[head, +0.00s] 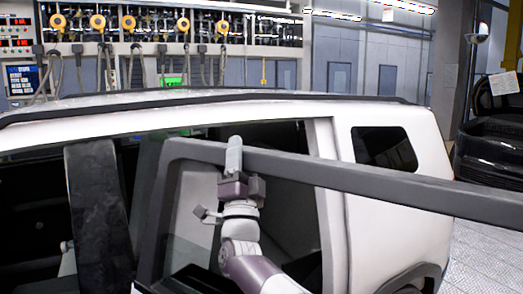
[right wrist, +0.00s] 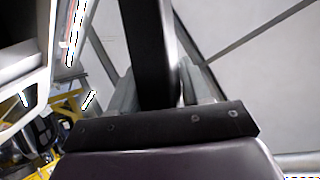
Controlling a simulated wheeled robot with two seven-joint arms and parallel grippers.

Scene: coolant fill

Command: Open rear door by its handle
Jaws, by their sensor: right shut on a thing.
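The rear door (head: 350,178) of the white car (head: 340,130) stands swung out from the body. Its dark grey window frame runs from the middle toward the right edge of the head view. My right gripper (head: 234,158) is at the top bar of this frame, with a finger over it. In the right wrist view, the dark bar (right wrist: 152,60) passes between the two fingers of my right gripper (right wrist: 153,88), which is shut on it. The door handle is not visible in either view. My left gripper is not in view.
The car's roof (head: 190,103) and the door opening lie behind my right arm. A rack with yellow reels and hanging hoses (head: 140,40) stands along the back. A dark vehicle (head: 490,145) is at the far right. Light floor (head: 485,255) shows at lower right.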

